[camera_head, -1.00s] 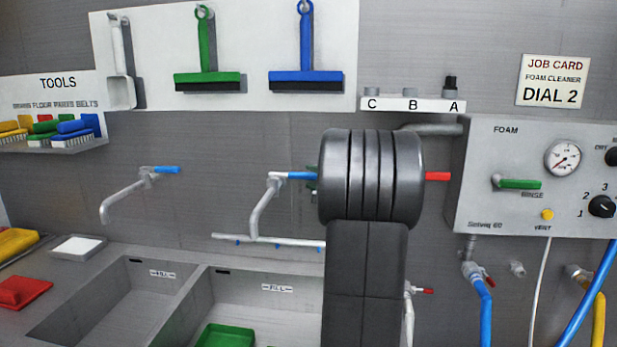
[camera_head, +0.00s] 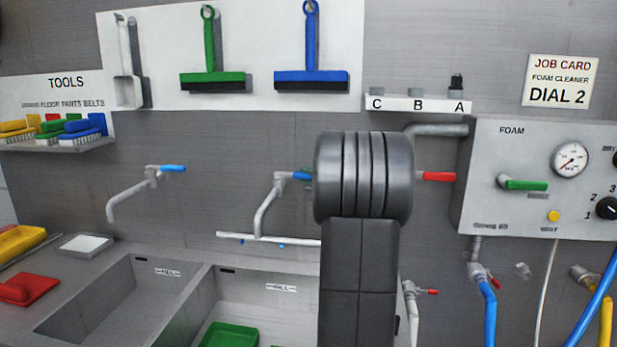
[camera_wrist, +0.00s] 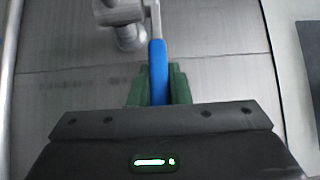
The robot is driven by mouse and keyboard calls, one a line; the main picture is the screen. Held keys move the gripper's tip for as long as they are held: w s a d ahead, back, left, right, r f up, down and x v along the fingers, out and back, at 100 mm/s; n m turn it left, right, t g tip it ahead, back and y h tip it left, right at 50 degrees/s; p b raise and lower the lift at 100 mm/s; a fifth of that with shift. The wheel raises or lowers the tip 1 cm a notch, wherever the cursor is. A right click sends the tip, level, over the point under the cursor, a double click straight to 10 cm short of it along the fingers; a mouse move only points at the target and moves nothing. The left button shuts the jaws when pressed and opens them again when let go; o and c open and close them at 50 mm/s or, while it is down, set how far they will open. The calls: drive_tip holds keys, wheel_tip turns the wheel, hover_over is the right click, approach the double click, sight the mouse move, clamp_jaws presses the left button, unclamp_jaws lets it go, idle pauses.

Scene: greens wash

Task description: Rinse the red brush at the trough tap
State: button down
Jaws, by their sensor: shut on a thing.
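My gripper (camera_wrist: 158,84) shows in the wrist view with green fingers shut around a blue tap lever (camera_wrist: 158,62). In the head view my arm hides most of the gripper. This blue lever (camera_head: 299,176) belongs to the middle tap (camera_head: 265,208), whose spout comes down to a horizontal bar above the right basin. A bit of red shows among the brushes on the tool shelf (camera_head: 84,146), mostly covered by its neighbours. A flat red thing (camera_head: 28,289) lies on the left ledge; I cannot tell whether it is a brush. No water stream shows.
The trough (camera_head: 130,300) has two visible basins; a green tray (camera_head: 230,335) lies in the right one. A left tap (camera_head: 130,195) has a blue lever. A red lever (camera_head: 438,176) stands right of my arm, beside the foam box (camera_head: 480,215). Hoses hang lower right.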

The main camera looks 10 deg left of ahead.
drive_tip(key=shift+s+a+r+m+t+h, duration=0.1)
drive_tip(key=shift+s+a+m+t+h, duration=0.05)
drive_tip(key=shift+s+m+t+h, duration=0.35)
drive_tip(key=shift+s+m+t+h+b, duration=0.3)
drive_tip(key=shift+m+t+h+b, duration=0.2)
drive_tip(key=shift+h+b, duration=0.2)
drive_tip(key=shift+s+m+t+h+b, duration=0.3)
drive_tip(key=shift+m+t+h+b, duration=0.1)
drive_tip(key=shift+m+h+b, duration=0.25)
drive_tip(key=c, duration=1.4)
unclamp_jaws()
drive_tip(key=shift+o, duration=0.2)
drive_tip(key=v, duration=1.3)
drive_tip(key=shift+s+p, duration=0.4)
